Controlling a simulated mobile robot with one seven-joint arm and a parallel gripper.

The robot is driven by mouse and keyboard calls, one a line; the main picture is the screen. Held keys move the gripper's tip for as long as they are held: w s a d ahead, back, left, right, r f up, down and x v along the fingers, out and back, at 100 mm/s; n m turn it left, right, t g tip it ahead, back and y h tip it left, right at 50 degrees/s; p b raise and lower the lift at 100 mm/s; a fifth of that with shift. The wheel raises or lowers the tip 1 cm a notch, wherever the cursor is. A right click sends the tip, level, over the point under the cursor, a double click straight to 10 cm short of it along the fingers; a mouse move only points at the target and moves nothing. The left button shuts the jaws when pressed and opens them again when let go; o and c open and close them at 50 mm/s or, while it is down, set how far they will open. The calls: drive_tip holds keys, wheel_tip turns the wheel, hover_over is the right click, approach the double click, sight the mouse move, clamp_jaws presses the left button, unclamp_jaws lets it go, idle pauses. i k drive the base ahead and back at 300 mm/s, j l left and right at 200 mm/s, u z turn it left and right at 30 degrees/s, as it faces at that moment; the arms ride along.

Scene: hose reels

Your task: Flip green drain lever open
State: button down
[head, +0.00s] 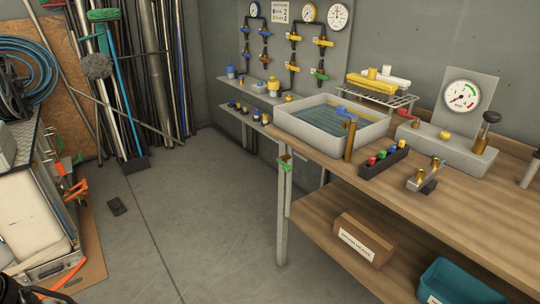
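A small green lever (286,156) sits on a brass-coloured fitting at the front left corner of the wooden bench, below the white basin (330,142). Its handle is small here, and I cannot tell its exact angle. The basin holds bluish water, and a blue-handled brass tap (350,135) stands at its front right. Another green handle (320,75) is on the lowest right valve of the wall panel. My gripper cannot be made out; a dark shape at the bottom left edge is too cut off to identify.
The wooden bench (460,200) carries a black block with coloured knobs (384,160) and a gauge (462,95). A cardboard box (362,240) and a teal bin (455,283) are on its lower shelf.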

sight(286, 168)
drive_tip(key=i+j, duration=0.85)
drive_tip(key=j, duration=0.2)
drive_tip(key=l+z, duration=0.05)
